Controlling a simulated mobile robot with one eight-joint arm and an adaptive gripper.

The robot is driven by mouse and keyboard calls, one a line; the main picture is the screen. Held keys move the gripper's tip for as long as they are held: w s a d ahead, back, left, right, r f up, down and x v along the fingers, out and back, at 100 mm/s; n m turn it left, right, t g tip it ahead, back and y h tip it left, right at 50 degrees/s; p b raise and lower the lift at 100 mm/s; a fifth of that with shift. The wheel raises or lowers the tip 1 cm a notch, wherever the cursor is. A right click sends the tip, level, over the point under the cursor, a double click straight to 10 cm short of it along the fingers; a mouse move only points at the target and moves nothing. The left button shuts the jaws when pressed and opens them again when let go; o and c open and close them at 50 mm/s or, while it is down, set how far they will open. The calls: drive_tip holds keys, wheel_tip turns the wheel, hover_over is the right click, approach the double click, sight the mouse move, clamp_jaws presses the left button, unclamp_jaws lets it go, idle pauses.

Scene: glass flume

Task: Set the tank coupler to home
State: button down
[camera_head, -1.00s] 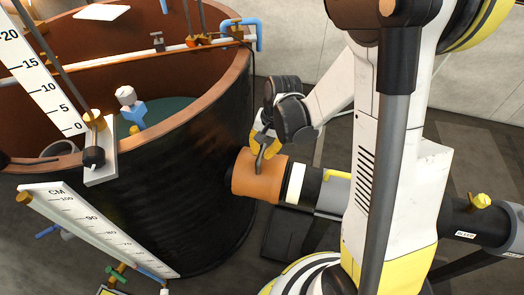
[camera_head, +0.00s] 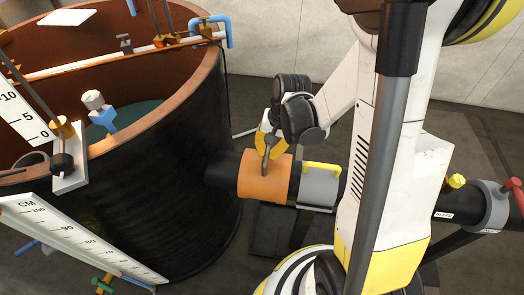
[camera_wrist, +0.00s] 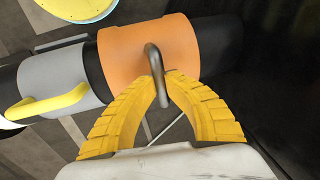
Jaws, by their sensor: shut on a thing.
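The tank coupler is an orange sleeve (camera_head: 262,178) around a black pipe that leaves the tank (camera_head: 160,180). It also fills the upper middle of the wrist view (camera_wrist: 125,60). Bare black pipe shows between the sleeve and the tank wall. A grey collar (camera_head: 318,190) with a yellow handle sits to its right, with a narrow dark band between them. My gripper (camera_head: 268,155) is above the sleeve. In the wrist view its yellow fingers (camera_wrist: 160,90) are shut on the sleeve's grey metal handle (camera_wrist: 154,68). The handle's lower end lies between the fingertips.
The round, copper-rimmed tank holds dark water and fills the left. A white centimetre scale (camera_head: 75,240) leans at its front. Blue pipes and clamps sit on its rim. A red-handled valve (camera_head: 515,187) is on the pipe at far right. Dark floor is open behind my gripper.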

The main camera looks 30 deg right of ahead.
drive_tip(key=shift+s+d+f, duration=0.1)
drive_tip(key=shift+s, duration=0.05)
drive_tip(key=c, duration=1.4)
unclamp_jaws()
drive_tip(key=shift+d, duration=0.1)
wheel_tip(320, 180, up, 12)
drive_tip(key=s+d, duration=0.1)
drive_tip(key=shift+s+d, duration=0.2)
drive_tip(key=shift+d, duration=0.2)
drive_tip(key=s+a+r+n+t+h, duration=0.1)
drive_tip(key=s+a+r+n+t, duration=0.4)
drive_tip(key=s+a+r+n, duration=0.2)
drive_tip(key=shift+a+r+t+h, duration=0.2)
drive_tip(key=shift+a+t+h, duration=0.15)
drive_tip(key=shift+t+h, duration=0.05)
